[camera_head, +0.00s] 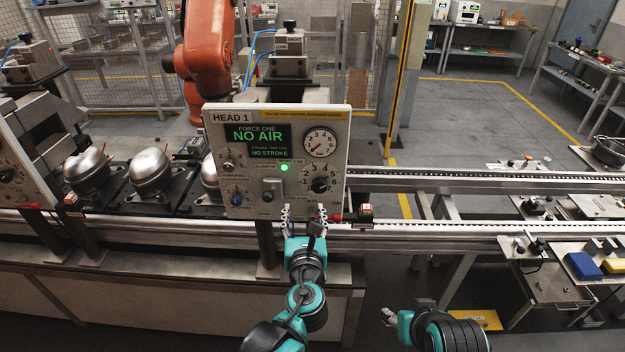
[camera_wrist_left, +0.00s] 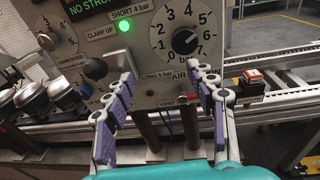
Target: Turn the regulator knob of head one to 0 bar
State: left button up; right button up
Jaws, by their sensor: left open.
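The HEAD 1 panel (camera_head: 213,150) stands in front of the conveyor. Its black regulator knob (camera_head: 320,184) sits at the lower right, below a round gauge (camera_head: 320,142). In the left wrist view the knob (camera_wrist_left: 186,40) is on a white dial numbered up to 7 bar; its exact setting is hard to read. My left gripper (camera_head: 304,210) is open and empty, just below the knob and apart from it. In the wrist view its two purple-padded fingers (camera_wrist_left: 162,76) point up at the panel. My right gripper (camera_head: 388,316) is low, away from the panel; its finger state is unclear.
The display (camera_head: 258,140) reads NO AIR and NO STROKE. A green lamp (camera_head: 284,168) is lit. Silver compressors (camera_head: 150,170) stand left on the conveyor.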

aim_at(320, 187)
pick_arm(q)
jog(key=w+d+m, duration=0.1)
jog(key=w, duration=0.1)
jog(key=w+d+m+h, duration=0.1)
jog(key=w+m, duration=0.1)
jog(key=w, duration=0.1)
jog(key=w+d+r+m+t, duration=0.1)
jog(key=w, duration=0.2)
jog(key=shift+w+d+m+b, duration=0.1)
jog(key=shift+d+m+b, duration=0.2)
jog(key=shift+b, duration=0.1)
jog(key=c, duration=1.2)
